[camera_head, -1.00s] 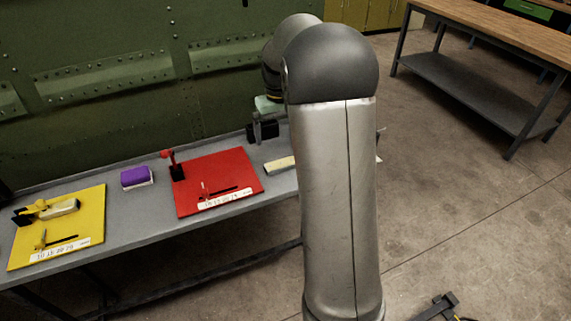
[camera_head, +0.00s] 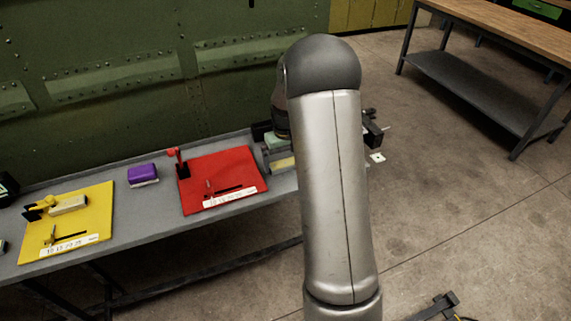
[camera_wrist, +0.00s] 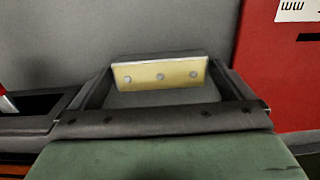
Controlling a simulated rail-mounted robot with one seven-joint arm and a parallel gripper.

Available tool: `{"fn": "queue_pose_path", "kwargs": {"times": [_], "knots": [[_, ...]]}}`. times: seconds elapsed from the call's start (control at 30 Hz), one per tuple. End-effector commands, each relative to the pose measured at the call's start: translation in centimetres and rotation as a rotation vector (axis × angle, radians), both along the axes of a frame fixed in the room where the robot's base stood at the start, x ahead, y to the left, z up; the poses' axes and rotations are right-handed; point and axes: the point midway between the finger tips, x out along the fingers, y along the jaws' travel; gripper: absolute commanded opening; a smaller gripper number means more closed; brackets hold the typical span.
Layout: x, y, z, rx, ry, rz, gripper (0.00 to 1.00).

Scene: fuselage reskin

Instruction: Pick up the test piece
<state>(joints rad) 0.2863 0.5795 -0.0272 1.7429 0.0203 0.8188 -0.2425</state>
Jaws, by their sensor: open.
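The test piece looks to be a pale yellow strip with three round rivet heads (camera_wrist: 160,76), lying on the grey bench in the wrist view. In the head view its pale edge (camera_head: 281,163) shows to the right of the red board, partly hidden by my arm. My gripper (camera_wrist: 161,88) is open, with one dark finger on each side of the strip in the wrist view. I cannot tell how high the fingers are above the bench or whether they touch the strip. In the head view the gripper is mostly hidden behind my arm.
A red board (camera_head: 222,178) with a red clamp lies left of the strip. A purple-and-white block (camera_head: 142,174) and a yellow board (camera_head: 70,223) with a clamped pale block lie farther left. A green riveted panel (camera_head: 100,70) stands behind the bench (camera_head: 160,212).

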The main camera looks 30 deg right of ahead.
Motion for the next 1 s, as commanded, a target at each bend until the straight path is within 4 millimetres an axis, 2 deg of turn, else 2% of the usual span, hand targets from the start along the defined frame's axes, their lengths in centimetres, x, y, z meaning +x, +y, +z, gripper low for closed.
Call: {"fn": "queue_pose_path", "kwargs": {"times": [0.1,0.2,0.23,0.67,0.87,1.0], "knots": [[0.0,0.0,0.0,0.000,0.000,0.000,0.97],[0.0,0.0,0.0,0.000,0.000,0.000,0.69],[0.0,0.0,0.0,0.000,0.000,0.000,0.67],[0.1,0.0,0.8,0.000,-0.002,0.000,0.67],[0.0,0.1,3.5,-0.001,-0.003,0.001,0.67],[-2.2,1.8,6.5,-0.002,-0.007,0.004,0.67]]}}
